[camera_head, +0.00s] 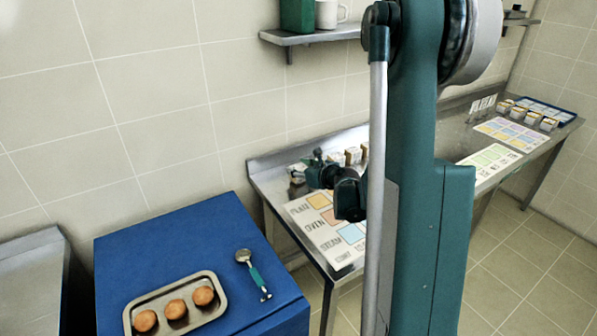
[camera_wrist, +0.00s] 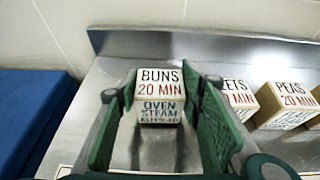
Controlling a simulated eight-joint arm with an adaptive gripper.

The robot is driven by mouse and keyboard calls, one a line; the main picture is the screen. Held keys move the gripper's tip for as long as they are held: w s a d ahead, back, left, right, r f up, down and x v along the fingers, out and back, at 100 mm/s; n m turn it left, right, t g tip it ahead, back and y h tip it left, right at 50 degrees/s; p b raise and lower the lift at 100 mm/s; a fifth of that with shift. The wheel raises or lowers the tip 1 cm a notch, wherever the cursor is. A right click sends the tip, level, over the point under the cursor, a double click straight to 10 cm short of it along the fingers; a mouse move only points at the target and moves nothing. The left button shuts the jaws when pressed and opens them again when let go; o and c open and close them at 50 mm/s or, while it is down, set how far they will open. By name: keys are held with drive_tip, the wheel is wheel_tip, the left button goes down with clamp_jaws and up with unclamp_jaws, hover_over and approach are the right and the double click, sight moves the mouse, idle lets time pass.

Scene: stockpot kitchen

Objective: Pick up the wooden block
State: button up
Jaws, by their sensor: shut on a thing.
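A wooden block with a white face lettered BUNS 20 MIN (camera_wrist: 160,88) sits between the green pads of my gripper (camera_wrist: 163,100) in the wrist view. Its nearer face carries OVEN and STEAM lettering. My gripper is shut on this block, one pad at each side. A faint reflection shows on the steel below it; I cannot tell whether the block touches the table. In the head view my gripper (camera_head: 302,174) is at the left back of the steel table (camera_head: 262,180), and the block there is too small to make out clearly.
Close to the right in the wrist view stand a block lettered PEAS (camera_wrist: 288,104) and a partly hidden one ending in ETS (camera_wrist: 238,98). A printed card (camera_head: 330,228) lies on the table. A blue cabinet (camera_head: 190,245) with a tray of buns (camera_head: 135,312) and a scoop (camera_head: 252,270) stands left.

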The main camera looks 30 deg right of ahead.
sight(298, 167)
wheel_tip(298, 167, up, 9)
drive_tip(key=shift+r+p, duration=0.1)
drive_tip(key=shift+p, duration=1.05)
drive_tip(key=shift+a, duration=0.1)
idle(0.3)
